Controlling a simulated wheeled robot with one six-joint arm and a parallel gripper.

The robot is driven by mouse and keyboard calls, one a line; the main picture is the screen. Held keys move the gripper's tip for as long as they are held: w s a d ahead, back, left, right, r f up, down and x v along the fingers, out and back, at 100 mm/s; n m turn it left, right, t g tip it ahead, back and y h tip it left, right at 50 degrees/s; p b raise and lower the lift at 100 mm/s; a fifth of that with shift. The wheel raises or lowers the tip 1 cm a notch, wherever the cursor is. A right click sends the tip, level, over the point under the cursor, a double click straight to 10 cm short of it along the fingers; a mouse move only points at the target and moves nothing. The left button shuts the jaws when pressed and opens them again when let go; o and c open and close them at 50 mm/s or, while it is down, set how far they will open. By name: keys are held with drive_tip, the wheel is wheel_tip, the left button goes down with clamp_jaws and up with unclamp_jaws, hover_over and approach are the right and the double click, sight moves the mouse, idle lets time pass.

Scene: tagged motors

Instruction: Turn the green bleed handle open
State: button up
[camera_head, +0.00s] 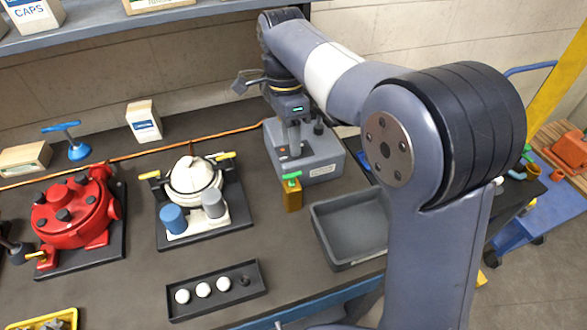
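The green bleed handle (291,176) sits on top of a small brass-coloured block (293,196) at the front left of a grey box (322,165). The handle lies roughly level, sideways across the block. My gripper (294,150) points down over the grey box, behind the handle in the picture and apart from it. Its fingers are small and merge with the grey box, so I cannot tell whether they are open or what they touch.
A white pump (193,180) with yellow levers stands left of the handle, and a red pump (75,213) farther left. An empty grey tray (330,235) lies at the right. A black holder (220,299) with white caps lies in front. Bare bench surrounds the brass block's left side.

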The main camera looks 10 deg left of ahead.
sight(292, 179)
drive_tip(key=f, duration=0.5)
drive_tip(key=s+f, duration=0.1)
drive_tip(key=f, duration=0.2)
drive_tip(key=shift+d+f, duration=0.3)
drive_tip(key=shift+d, duration=0.05)
drive_tip(key=shift+c, duration=0.2)
clamp_jaws()
